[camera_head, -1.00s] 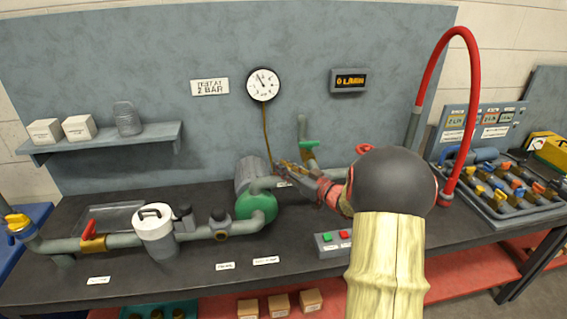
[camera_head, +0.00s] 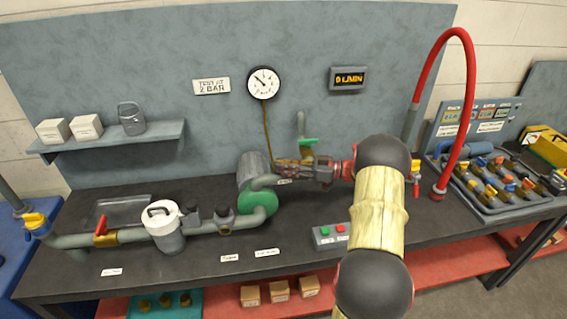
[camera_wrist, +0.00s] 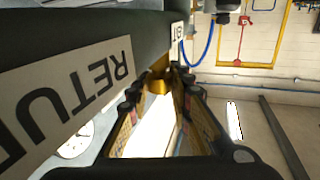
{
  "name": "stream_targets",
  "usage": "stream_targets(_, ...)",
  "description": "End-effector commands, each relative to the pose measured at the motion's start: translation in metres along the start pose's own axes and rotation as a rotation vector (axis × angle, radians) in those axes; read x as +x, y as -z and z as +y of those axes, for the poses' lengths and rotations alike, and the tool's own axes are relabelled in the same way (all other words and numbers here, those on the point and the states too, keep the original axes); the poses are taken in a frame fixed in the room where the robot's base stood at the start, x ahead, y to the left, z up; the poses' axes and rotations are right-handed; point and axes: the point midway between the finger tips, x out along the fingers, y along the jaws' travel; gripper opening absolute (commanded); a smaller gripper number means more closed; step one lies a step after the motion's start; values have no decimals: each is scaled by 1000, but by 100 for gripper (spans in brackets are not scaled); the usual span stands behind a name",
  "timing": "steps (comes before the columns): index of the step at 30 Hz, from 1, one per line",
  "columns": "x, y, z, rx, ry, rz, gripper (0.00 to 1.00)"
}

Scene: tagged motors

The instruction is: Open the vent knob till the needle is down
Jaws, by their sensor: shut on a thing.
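The round pressure gauge (camera_head: 263,83) hangs on the grey back panel, its needle pointing up and to the left. A thin brass tube runs down from it toward the pump. My gripper (camera_head: 284,171) reaches in from the right beside the pump's outlet pipe, below the gauge. In the wrist view my gripper (camera_wrist: 160,84) has its fingertips closed around a small yellow-brass piece, which looks like the vent knob (camera_wrist: 157,86). Most of the knob is hidden by the fingers. The gauge shows partly in the wrist view, with its needle hard to read.
The pump (camera_head: 258,203) and its pipe lie just left of my gripper. A green-handled valve (camera_head: 307,142) stands close behind it. A button box (camera_head: 338,236) sits in front. A pipe labelled RETURN (camera_wrist: 70,90) is close beside my fingers. A red hose (camera_head: 466,100) arches at right.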

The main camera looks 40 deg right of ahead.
Motion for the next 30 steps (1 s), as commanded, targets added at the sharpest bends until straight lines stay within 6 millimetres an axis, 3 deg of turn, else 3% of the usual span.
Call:
stream_targets(15,0,-1,0,0,19,-1,0)
stream_targets(16,0,-1,0,0,19,-1,22)
stream_targets(25,0,0,0,0,18,-1,39)
stream_targets(30,0,0,0,0,18,-1,40)
